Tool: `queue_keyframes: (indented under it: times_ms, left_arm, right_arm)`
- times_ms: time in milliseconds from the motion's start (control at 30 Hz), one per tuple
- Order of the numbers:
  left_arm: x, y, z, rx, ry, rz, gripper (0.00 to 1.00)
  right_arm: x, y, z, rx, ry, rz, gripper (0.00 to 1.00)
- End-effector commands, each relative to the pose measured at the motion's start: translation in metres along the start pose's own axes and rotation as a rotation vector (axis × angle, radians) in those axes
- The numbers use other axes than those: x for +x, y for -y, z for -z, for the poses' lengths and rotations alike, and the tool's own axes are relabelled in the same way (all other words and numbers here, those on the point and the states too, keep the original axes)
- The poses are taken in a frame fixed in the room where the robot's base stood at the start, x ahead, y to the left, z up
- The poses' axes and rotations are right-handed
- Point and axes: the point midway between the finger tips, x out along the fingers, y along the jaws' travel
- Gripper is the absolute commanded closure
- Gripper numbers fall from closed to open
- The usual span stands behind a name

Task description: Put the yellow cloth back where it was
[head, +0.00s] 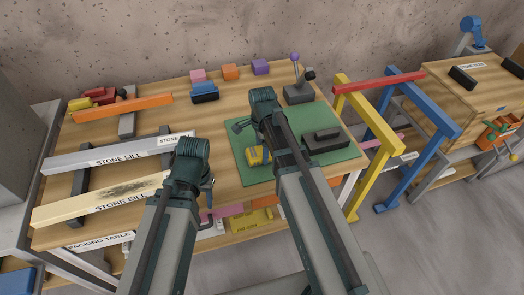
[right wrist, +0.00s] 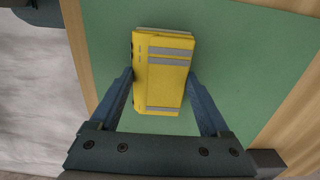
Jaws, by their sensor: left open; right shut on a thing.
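The yellow cloth (right wrist: 162,72), a folded bundle with grey stripes, is between the two blue fingers of my right gripper (right wrist: 160,92) in the right wrist view. The fingers are shut on its sides. In the head view the cloth (head: 256,156) shows over the green mat (head: 243,175), partly hidden by my right arm. I cannot tell whether it touches the mat. My left gripper (head: 207,190) is open and mostly hidden beside my left arm, near the table's front edge, with nothing seen in it.
A dark block (head: 325,140) and a lever device (head: 298,93) are on the mat's right side and behind it. Stone sills (head: 120,152) lie on the left of the wooden table. Yellow and blue frames (head: 375,125) stand to the right. Small coloured blocks (head: 230,72) line the back.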

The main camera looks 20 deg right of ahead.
Motion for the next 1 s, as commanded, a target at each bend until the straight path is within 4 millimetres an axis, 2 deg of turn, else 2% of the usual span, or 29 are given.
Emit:
queue_keyframes:
  times_ms: [100, 133, 200, 667, 867, 1000]
  left_arm:
    - [0.005, 0.0, 0.0, 0.0, 0.0, 0.0, 0.5]
    - [0.003, 0.0, 0.0, 0.0, 0.0, 0.0, 0.5]
    - [0.003, 0.0, 0.0, 0.0, 0.0, 0.0, 0.5]
    - [-0.005, 0.001, 0.0, 0.0, 0.0, 0.0, 0.5]
    - [-0.025, 0.002, -0.002, 0.0, 0.0, 0.0, 0.5]
    - [-0.045, 0.004, -0.003, 0.0, 0.0, 0.0, 0.5]
  right_arm:
    - [0.005, 0.0, 0.0, 0.0, 0.0, 0.0, 0.64]
    - [0.003, 0.0, 0.0, 0.0, 0.0, 0.0, 0.14]
    - [0.003, 0.0, 0.0, 0.0, 0.0, 0.0, 0.02]
    - [-0.005, 0.0, 0.0, 0.0, 0.0, 0.0, 0.0]
    - [-0.025, 0.0, 0.0, 0.0, 0.0, 0.0, 0.0]
    - [-0.045, 0.0, 0.0, 0.0, 0.0, 0.0, 0.0]
